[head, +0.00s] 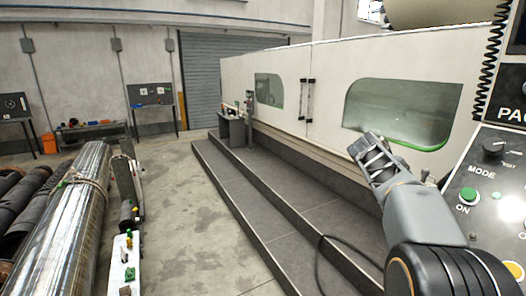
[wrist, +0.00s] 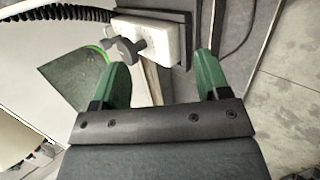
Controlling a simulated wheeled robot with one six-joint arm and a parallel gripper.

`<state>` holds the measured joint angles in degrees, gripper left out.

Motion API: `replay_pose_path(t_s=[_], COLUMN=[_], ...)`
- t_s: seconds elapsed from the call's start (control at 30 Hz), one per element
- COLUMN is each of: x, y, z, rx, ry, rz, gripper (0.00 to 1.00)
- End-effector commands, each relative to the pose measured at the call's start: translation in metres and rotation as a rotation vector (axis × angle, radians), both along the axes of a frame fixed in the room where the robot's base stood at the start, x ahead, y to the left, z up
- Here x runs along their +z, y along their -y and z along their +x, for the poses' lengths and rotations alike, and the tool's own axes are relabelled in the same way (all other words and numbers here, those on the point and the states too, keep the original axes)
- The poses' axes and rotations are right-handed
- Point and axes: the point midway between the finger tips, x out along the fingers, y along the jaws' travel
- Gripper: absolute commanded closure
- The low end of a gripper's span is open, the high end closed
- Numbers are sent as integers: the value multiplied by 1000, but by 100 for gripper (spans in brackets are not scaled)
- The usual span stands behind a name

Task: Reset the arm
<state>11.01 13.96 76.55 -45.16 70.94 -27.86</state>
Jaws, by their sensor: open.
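My gripper (head: 368,150) is raised at the right of the head view, in front of the white machine's right window. In the wrist view my gripper (wrist: 165,75) shows two green fingers spread well apart, with nothing between them. My grey arm comes up from the lower right corner of the head view.
A control panel (head: 505,170) with a MODE knob and a green ON button stands close at the right. The long white machine (head: 330,60) sits behind dark steps (head: 235,190). Large cylinders (head: 75,215) lie at left. The concrete floor (head: 180,200) between is clear.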

Motion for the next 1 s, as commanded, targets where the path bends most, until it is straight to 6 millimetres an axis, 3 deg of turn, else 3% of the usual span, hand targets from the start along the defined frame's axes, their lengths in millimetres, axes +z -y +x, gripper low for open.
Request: replay_pose_path(t_s=[0.2,0.4,0.5,0.7,1.0], x=[-86,-148,-171,-187,-175], y=[-91,-163,-188,-209,-213], z=[-69,-151,-188,-229,-233], rx=[-118,-275,-314,-290,-239], ry=[192,289,308,323,368], rz=[431,747,848,913,922], gripper=[31,31,31,31,31])
